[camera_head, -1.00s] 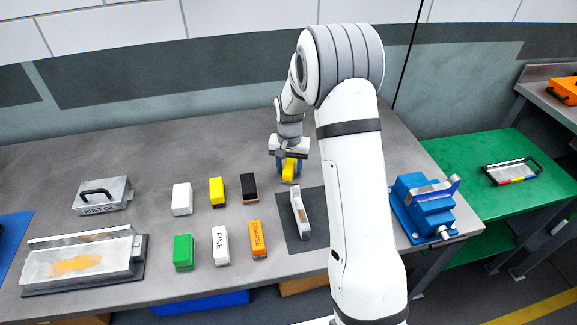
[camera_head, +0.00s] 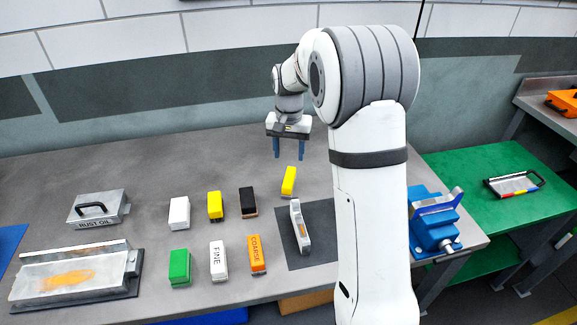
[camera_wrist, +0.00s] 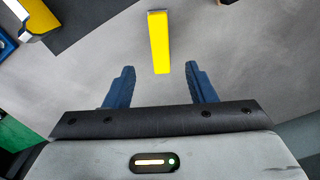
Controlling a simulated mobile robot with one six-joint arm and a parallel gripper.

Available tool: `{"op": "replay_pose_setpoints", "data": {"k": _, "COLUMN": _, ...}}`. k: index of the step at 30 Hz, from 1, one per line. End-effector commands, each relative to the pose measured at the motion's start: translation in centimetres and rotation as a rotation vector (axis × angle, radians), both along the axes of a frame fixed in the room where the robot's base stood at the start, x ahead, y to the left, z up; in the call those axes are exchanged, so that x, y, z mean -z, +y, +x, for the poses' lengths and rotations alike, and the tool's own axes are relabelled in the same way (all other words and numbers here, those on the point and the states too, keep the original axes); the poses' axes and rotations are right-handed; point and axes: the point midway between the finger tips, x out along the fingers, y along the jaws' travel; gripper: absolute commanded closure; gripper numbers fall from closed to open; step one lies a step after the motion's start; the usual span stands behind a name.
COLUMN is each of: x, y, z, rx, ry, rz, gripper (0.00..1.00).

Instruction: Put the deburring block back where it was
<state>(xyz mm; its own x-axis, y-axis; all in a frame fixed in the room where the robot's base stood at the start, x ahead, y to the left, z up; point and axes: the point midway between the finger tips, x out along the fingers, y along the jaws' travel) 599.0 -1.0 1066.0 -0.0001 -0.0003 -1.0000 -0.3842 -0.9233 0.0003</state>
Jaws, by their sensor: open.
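A yellow block (camera_head: 289,181) lies alone on the grey bench, just behind the dark mat. It also shows in the wrist view (camera_wrist: 159,42), lying flat between and beyond the fingertips. My gripper (camera_head: 291,155) is open and empty, above and behind this block and apart from it. Its two blue fingers also show in the wrist view (camera_wrist: 160,72), with bare bench between them. No label reading "deburring" is visible on any block, so I cannot tell by marking which one it is.
Left of the mat (camera_head: 318,217) stand white (camera_head: 179,213), yellow (camera_head: 215,206), black-topped (camera_head: 248,202), green (camera_head: 180,268), FINE (camera_head: 218,261) and COARSE (camera_head: 257,254) blocks. A grey-white tool (camera_head: 300,226) lies on the mat. A blue vise (camera_head: 432,222) stands right. The bench behind the blocks is clear.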

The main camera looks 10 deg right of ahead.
Motion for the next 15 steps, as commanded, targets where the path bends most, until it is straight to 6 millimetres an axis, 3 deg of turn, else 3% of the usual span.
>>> {"op": "replay_pose_setpoints", "data": {"k": 5, "x": -1.6, "y": 0.0, "z": -0.6, "rx": -0.007, "ry": -0.008, "rz": 0.0, "gripper": 0.5}}
{"op": "replay_pose_setpoints", "data": {"k": 8, "x": -3.3, "y": 0.0, "z": -2.4, "rx": -0.033, "ry": -0.027, "rz": 0.0, "gripper": 0.5}}
{"op": "replay_pose_setpoints", "data": {"k": 15, "x": -7.8, "y": 0.0, "z": -11.3, "rx": -0.147, "ry": -0.113, "rz": -0.009, "gripper": 0.5}}
